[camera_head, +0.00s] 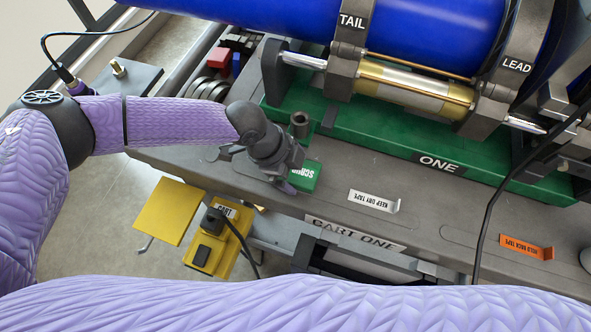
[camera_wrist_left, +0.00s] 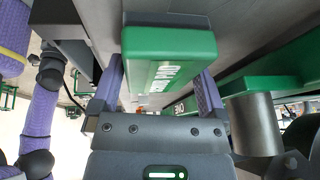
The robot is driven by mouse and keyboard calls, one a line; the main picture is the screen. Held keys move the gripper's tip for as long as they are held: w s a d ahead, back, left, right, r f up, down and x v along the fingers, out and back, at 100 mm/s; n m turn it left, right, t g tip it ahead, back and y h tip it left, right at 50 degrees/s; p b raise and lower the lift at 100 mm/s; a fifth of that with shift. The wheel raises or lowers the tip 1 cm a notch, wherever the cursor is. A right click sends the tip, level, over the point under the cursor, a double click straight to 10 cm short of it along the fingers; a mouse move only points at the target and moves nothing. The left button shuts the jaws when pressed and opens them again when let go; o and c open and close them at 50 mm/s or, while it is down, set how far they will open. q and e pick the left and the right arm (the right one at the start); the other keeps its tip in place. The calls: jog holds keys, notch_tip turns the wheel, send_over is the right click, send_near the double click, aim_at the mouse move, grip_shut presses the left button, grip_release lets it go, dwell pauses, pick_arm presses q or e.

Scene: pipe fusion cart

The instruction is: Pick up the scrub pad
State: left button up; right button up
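The scrub pad (camera_head: 305,175) is a green block with a white label, low on the grey cart top in the head view. In the left wrist view the pad (camera_wrist_left: 168,45) fills the upper middle. My left gripper (camera_head: 290,185) is down at the pad, covering part of it in the head view. In the left wrist view its two purple fingers (camera_wrist_left: 160,88) stand apart, one on each side of the pad, with the tips partly hidden by it. Whether they press on the pad is unclear. My right gripper is not in view.
A grey metal cylinder (camera_wrist_left: 255,122) stands close beside the gripper. Behind are the green base (camera_head: 385,135) and blue pipe (camera_head: 270,22). White (camera_head: 373,200) and orange (camera_head: 526,247) labelled tags lie right. A yellow box (camera_head: 212,250) hangs at the cart's front edge.

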pick_arm(q)
jog(key=c, duration=0.7)
notch_tip(320, 180, up, 10)
jog(key=p, duration=0.3)
jog(key=shift+f, duration=0.15)
jog(key=shift+r, duration=0.2)
